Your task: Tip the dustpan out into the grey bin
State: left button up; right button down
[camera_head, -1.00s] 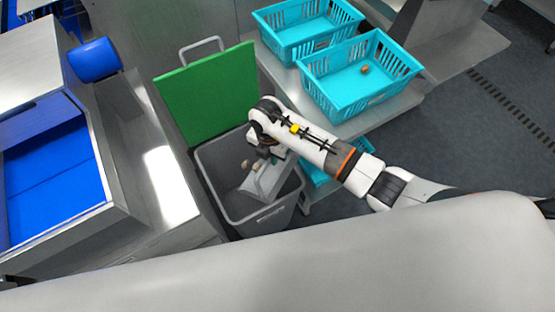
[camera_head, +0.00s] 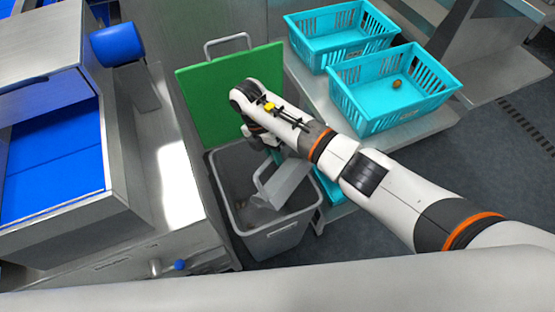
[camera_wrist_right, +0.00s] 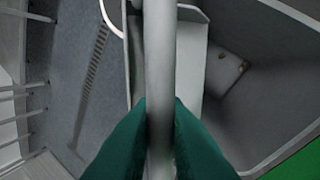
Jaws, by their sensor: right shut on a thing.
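The grey dustpan (camera_head: 290,182) hangs tilted over the mouth of the grey bin (camera_head: 277,240), partly inside its outline. My right gripper (camera_head: 268,148) is above the bin. In the right wrist view its two teal fingers (camera_wrist_right: 160,135) are shut on the dustpan's grey handle (camera_wrist_right: 160,60), and the pan (camera_wrist_right: 195,60) lies beyond them. A small brownish-grey piece (camera_wrist_right: 226,70) shows beside the pan, within the bin's outline. I see no contents on the pan's visible face. My left gripper is out of view.
A green board (camera_head: 225,85) with a grey handle stands behind the bin. Two turquoise crates (camera_head: 375,120) stand on a metal table to the right; the nearer holds one brown date (camera_head: 397,84). A metal machine with a blue bed (camera_head: 50,170) borders the left.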

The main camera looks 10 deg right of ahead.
jog(key=shift+w+a+g+h+b, duration=0.85)
jog(key=shift+w+a+b, duration=0.3)
jog(key=shift+b, duration=1.7)
jog(key=shift+s, duration=0.1)
